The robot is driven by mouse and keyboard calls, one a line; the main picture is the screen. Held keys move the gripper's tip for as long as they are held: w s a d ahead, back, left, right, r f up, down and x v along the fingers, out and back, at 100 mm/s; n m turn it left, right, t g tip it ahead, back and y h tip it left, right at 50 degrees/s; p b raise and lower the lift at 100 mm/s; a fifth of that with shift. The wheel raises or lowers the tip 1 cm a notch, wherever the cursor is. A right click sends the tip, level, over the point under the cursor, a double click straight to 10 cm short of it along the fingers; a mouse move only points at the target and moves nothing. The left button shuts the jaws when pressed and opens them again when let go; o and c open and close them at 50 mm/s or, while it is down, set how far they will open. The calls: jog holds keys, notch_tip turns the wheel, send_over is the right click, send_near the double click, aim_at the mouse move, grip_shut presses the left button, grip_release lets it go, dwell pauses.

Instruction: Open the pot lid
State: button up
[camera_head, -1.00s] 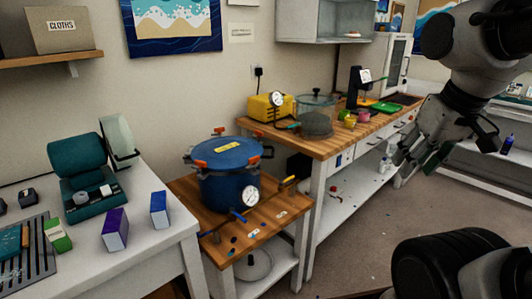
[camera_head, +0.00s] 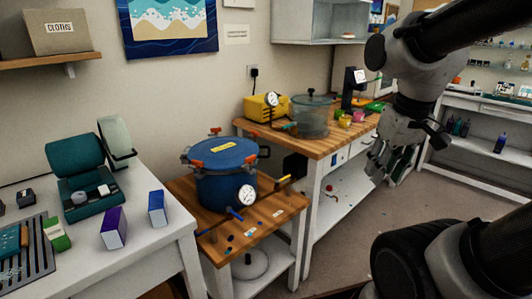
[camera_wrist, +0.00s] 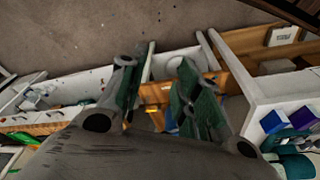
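The blue pot (camera_head: 226,185) stands on a small wooden-topped table. Its blue lid (camera_head: 224,152) sits on top, with a yellow label and orange-red clamps around the rim. A round white gauge (camera_head: 247,195) is on the pot's front. My gripper (camera_head: 383,166) hangs to the right of the pot, well apart from it, in front of the long workbench. In the wrist view my gripper (camera_wrist: 163,90) has its two green-padded fingers spread, with nothing held between them. A small blue patch shows between the fingers there, too little to identify.
The wooden-topped table (camera_head: 258,240) also holds small tools. A white table (camera_head: 150,257) with boxes stands at left. The long workbench (camera_head: 325,146) carries a yellow device (camera_head: 266,106) and a clear vessel (camera_head: 312,121). Open floor (camera_head: 345,245) lies at front right.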

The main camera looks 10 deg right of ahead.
jog(key=w+d+f+m+g+h, duration=0.1)
jog(key=w+d+f, duration=0.1)
jog(key=w+f, duration=0.7)
jog(key=w+d+f+g, duration=0.1)
jog(key=w+d+f, duration=0.2)
jog(key=w+f, duration=0.55)
jog(key=m+t+y, duration=0.9)
jog(key=t, duration=0.5)
send_near(269, 150)
jog(key=x, duration=1)
jog(key=shift+a+f, duration=0.1)
jog(key=shift+f, duration=0.25)
